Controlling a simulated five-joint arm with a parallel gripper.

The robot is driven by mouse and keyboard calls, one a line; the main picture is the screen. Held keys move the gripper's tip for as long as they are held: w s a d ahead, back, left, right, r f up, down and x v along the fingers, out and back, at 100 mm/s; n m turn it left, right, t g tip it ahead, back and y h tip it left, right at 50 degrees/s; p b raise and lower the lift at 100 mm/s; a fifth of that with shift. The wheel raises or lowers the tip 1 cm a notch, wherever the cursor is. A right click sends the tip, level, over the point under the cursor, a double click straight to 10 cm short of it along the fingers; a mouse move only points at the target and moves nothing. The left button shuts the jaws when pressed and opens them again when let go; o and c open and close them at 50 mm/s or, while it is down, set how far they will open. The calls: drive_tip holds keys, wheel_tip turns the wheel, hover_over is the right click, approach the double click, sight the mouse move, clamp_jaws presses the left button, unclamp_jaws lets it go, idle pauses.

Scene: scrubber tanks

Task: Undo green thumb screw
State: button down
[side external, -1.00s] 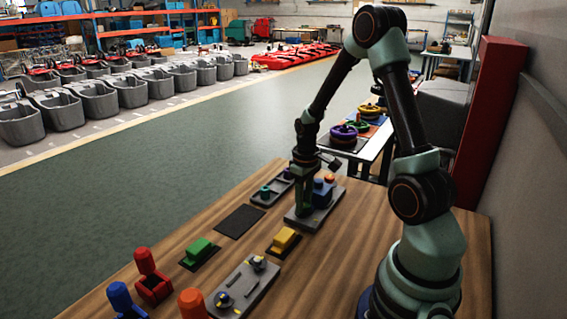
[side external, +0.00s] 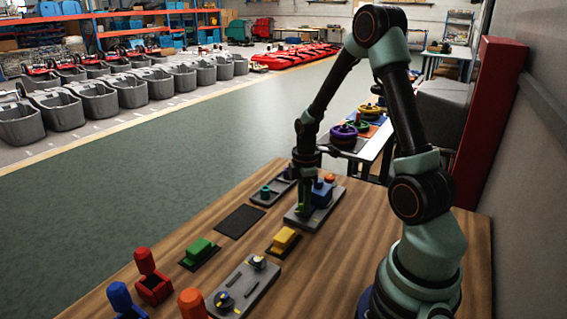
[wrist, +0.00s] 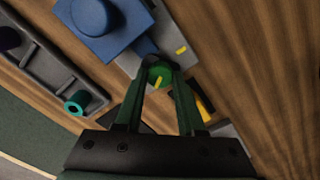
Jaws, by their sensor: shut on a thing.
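The green thumb screw (wrist: 161,75), a round head with a yellow mark, sits at the grey plate's edge in the wrist view. My gripper (wrist: 160,66) is shut on it, one finger on each side. In the side external view my gripper (side external: 303,206) points down at the near-left part of the grey plate (side external: 326,211), and the screw cannot be made out there. A blue block (side external: 321,194) stands on the plate right beside the fingers; it also shows in the wrist view (wrist: 98,26). The screw's shaft is hidden.
A grey tray (side external: 261,199) with a teal peg (wrist: 77,103) lies left of the plate. A yellow block (side external: 284,238), a green block (side external: 199,248) and another grey plate (side external: 250,281) are nearer. Bare wood lies right of the plate.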

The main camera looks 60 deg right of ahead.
drive_tip(key=n, duration=0.5)
drive_tip(key=shift+s+n, duration=0.15)
drive_tip(key=shift+n, duration=0.15)
drive_tip(key=n, duration=0.5)
drive_tip(key=shift+n, duration=0.4)
drive_tip(key=c, duration=0.5)
unclamp_jaws()
wheel_tip(320, 180, up, 12)
